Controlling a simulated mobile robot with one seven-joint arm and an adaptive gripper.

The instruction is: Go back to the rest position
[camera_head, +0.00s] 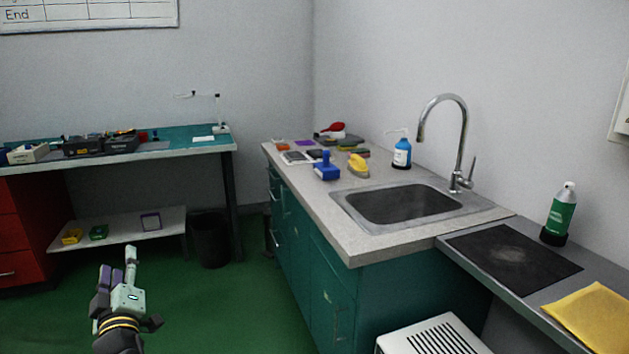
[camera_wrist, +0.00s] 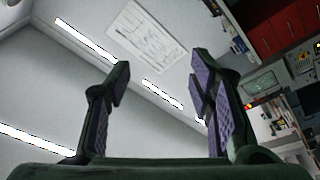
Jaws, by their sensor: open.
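My gripper (camera_head: 131,266) is at the lower left of the head view, raised in front of the green floor, with its fingers pointing up. In the wrist view my gripper (camera_wrist: 157,88) shows two dark fingers with purple pads, spread apart with nothing between them. Behind the fingers the wrist view shows the ceiling, light strips and a wall sheet (camera_wrist: 146,39). My gripper touches nothing that I can see.
A counter (camera_head: 300,210) with a sink (camera_head: 400,204), a blue bottle (camera_head: 402,153) and several small items stands at the centre right. A workbench (camera_head: 180,151) is at the back left, with a black bin (camera_head: 210,240) beside it. Green floor (camera_head: 225,310) is clear between them.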

